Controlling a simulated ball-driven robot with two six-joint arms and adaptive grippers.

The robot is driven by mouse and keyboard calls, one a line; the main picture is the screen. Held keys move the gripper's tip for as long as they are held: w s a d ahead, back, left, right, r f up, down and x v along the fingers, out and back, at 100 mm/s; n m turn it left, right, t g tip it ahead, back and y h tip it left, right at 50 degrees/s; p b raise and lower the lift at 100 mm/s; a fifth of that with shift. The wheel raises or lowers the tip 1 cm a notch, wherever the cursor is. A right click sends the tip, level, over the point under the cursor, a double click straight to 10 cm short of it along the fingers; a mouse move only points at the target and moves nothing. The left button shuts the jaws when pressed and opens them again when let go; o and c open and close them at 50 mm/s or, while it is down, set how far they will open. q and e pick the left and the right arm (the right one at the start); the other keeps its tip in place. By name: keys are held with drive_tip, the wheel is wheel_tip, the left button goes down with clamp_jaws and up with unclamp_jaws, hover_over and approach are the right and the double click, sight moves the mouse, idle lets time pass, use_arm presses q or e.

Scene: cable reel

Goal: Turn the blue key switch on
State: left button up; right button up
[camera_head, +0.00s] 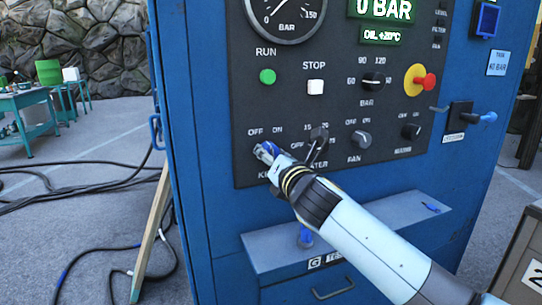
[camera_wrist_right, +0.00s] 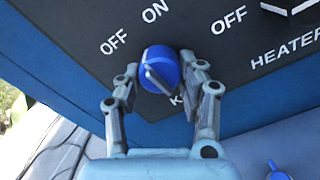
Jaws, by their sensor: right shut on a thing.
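The blue key switch (camera_wrist_right: 157,55) is a round knob on the dark panel, with a grey bar across its face that slants from upper left to lower right, its upper end roughly toward the OFF label. OFF is at its upper left and ON above it in the right wrist view. My right gripper (camera_wrist_right: 160,76) is shut on the knob, one finger on each side. In the head view my right gripper (camera_head: 270,155) covers most of the switch at the panel's lower left. My left gripper is not in view.
The black heater switch (camera_head: 318,140) is close to the right of my gripper. A fan knob (camera_head: 361,139) and a red emergency button (camera_head: 425,82) are farther right. A blue ledge (camera_head: 400,213) juts out below the panel. Cables (camera_head: 90,165) lie on the floor at left.

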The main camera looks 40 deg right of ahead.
drive_tip(key=shift+a+r+m+b, duration=0.1)
drive_tip(key=shift+m+b, duration=0.2)
drive_tip(key=shift+m, duration=3.4)
drive_tip(key=o, duration=1.2)
drive_tip(key=v, duration=1.2)
